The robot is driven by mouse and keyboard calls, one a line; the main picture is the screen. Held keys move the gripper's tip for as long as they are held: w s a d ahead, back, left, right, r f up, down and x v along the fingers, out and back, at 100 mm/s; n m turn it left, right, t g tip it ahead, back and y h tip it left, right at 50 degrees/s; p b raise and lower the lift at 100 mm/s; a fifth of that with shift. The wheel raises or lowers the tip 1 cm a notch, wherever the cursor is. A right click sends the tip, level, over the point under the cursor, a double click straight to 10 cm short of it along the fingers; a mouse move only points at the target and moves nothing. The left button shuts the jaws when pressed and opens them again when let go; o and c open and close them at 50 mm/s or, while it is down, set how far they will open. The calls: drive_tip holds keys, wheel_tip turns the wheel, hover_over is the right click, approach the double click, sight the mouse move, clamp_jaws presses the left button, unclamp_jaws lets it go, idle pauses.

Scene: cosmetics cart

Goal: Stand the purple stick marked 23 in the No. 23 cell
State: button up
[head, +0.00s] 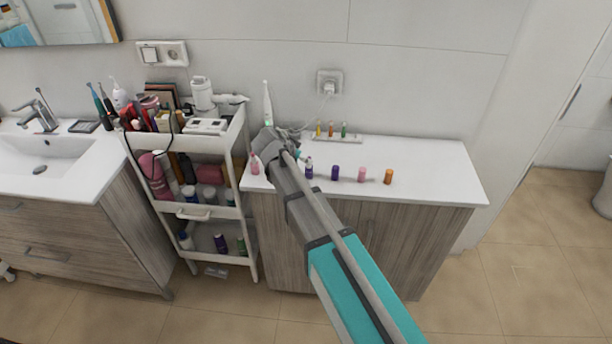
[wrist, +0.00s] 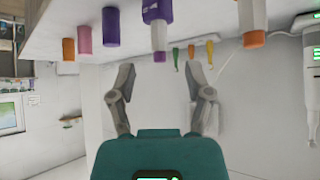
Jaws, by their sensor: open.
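A purple cylinder (head: 335,173) stands upright on the white counter; its marking cannot be read. It also shows in the wrist view (wrist: 110,27), which is upside down. A narrow tray (head: 337,138) near the wall carries small yellow (head: 318,128), orange (head: 331,129) and green (head: 344,130) sticks. Its cell numbers cannot be read. My gripper (wrist: 160,74) is open with nothing between its fingers. In the head view my arm hides most of it, left of the tray and apart from the purple cylinder.
Pink (head: 362,174) and orange (head: 388,176) cylinders stand right of the purple one. A white-and-purple bottle (head: 309,168) stands left of it, a pink bottle (head: 255,163) further left. A crowded cart (head: 207,143) adjoins. The counter's right end is clear.

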sight(306, 169)
idle(0.4)
drive_tip(key=b+x, duration=0.3)
drive_tip(key=x, duration=0.1)
drive_tip(key=shift+s+a+f, duration=0.15)
drive_tip(key=shift+w+d+f+b, duration=0.4)
drive_tip(key=shift+w, duration=0.05)
idle(0.3)
clamp_jaws()
